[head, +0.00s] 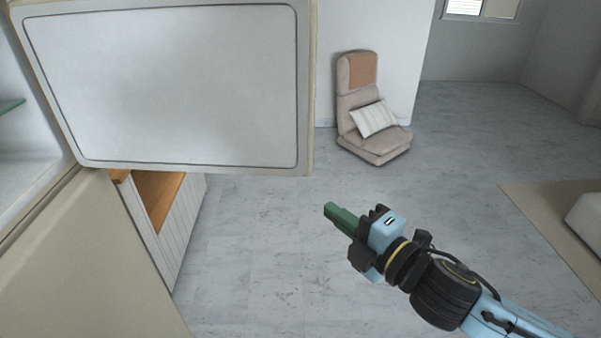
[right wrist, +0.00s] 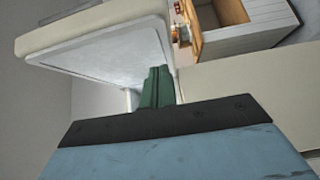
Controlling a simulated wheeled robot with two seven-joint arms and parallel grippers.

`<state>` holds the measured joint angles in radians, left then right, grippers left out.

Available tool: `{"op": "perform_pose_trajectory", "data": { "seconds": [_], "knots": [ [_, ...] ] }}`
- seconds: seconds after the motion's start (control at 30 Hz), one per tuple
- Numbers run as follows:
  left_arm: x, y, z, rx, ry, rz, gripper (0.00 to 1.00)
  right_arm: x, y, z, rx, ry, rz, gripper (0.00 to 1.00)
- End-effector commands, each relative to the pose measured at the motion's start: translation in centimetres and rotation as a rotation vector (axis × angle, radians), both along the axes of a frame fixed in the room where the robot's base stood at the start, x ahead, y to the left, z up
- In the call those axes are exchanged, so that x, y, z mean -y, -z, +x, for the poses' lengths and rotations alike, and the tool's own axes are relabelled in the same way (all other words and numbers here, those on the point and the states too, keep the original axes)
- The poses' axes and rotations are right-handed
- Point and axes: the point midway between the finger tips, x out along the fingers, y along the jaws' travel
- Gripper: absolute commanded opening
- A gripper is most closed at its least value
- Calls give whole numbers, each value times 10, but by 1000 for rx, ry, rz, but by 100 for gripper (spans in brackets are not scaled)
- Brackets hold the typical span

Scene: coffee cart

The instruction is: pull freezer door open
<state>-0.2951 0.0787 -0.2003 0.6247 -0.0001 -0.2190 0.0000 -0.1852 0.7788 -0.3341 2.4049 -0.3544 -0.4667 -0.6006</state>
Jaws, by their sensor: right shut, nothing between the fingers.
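The freezer door (head: 170,85) stands swung open at the upper left of the head view, its pale inner panel facing me. The freezer compartment (head: 25,150) shows at the far left, with a greenish shelf edge inside. My right gripper (head: 330,212) is to the right of the door and apart from it in the head view. Its green fingers are shut with nothing between them. In the right wrist view the fingers (right wrist: 157,80) show in front of the open door (right wrist: 100,55). The door's handle is hidden. My left gripper is not in view.
The beige lower fridge door (head: 85,265) is closed below the freezer. A white slatted cabinet with a wooden top (head: 175,225) stands beyond it. A cushioned chair (head: 370,110) sits at the back. Clear marble floor lies in the middle; a rug (head: 545,220) is at right.

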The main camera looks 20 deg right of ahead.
Motion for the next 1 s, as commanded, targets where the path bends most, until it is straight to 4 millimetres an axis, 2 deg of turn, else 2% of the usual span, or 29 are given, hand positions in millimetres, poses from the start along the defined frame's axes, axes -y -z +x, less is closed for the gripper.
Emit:
{"op": "perform_pose_trajectory", "data": {
  "seconds": [0.13, 0.27, 0.73, 1.0],
  "knots": [
    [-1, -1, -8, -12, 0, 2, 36, -4, -7, 4, 15, -6, -6, 0],
    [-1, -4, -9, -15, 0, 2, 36, -10, -7, 18, 15, -5, -4, 0],
    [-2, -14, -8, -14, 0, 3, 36, -41, -7, 94, 13, -6, -2, 0],
    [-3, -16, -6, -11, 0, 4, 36, -26, -5, 123, 10, -6, -4, 0]
  ]
}}
